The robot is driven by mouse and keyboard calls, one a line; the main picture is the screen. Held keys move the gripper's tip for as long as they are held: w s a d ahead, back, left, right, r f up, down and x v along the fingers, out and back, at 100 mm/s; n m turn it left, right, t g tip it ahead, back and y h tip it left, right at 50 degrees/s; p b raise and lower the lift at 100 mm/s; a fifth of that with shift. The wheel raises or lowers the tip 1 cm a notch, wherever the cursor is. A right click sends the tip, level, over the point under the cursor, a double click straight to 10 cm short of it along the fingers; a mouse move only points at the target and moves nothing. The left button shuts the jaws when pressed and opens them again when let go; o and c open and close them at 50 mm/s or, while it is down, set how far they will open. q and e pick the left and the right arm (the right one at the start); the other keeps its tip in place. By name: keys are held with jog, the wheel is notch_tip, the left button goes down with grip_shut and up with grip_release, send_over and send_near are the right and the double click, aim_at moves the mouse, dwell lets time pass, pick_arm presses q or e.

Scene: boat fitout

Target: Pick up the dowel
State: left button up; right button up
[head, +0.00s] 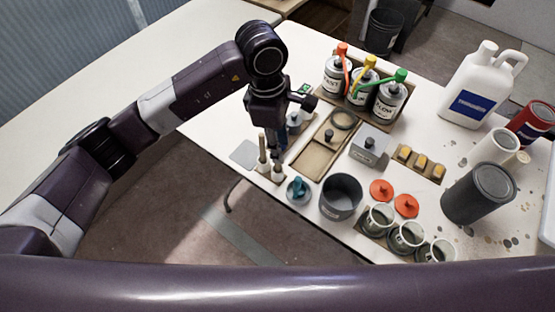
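Two pale upright sticks that look like dowels stand close together near the table's left edge, a left dowel (262,150) and a right dowel (276,166). Their lower ends are in or on a small light holder (268,176). My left gripper (282,138) points down just behind and above them. Its fingers are dark, small and partly hidden, so I cannot tell whether they are open or touch a dowel. My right gripper is not in view.
A grey cup (340,197), a blue-topped item (298,190) and a shallow tan tray (311,158) are nearby. Pump bottles (338,77) stand behind. A white jug (479,84) and dark canister (477,192) stand right. The table's near edge is close to the dowels.

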pick_arm(q)
jog(key=f+p, duration=0.1)
jog(key=f, duration=0.3)
jog(key=f+p, duration=0.1)
jog(key=f, duration=0.2)
jog(key=shift+w+p, duration=0.25)
jog(key=shift+p, duration=0.05)
jog(key=shift+f, duration=0.35)
jog(key=shift+d, duration=0.1)
jog(key=shift+c, duration=0.4)
grip_shut()
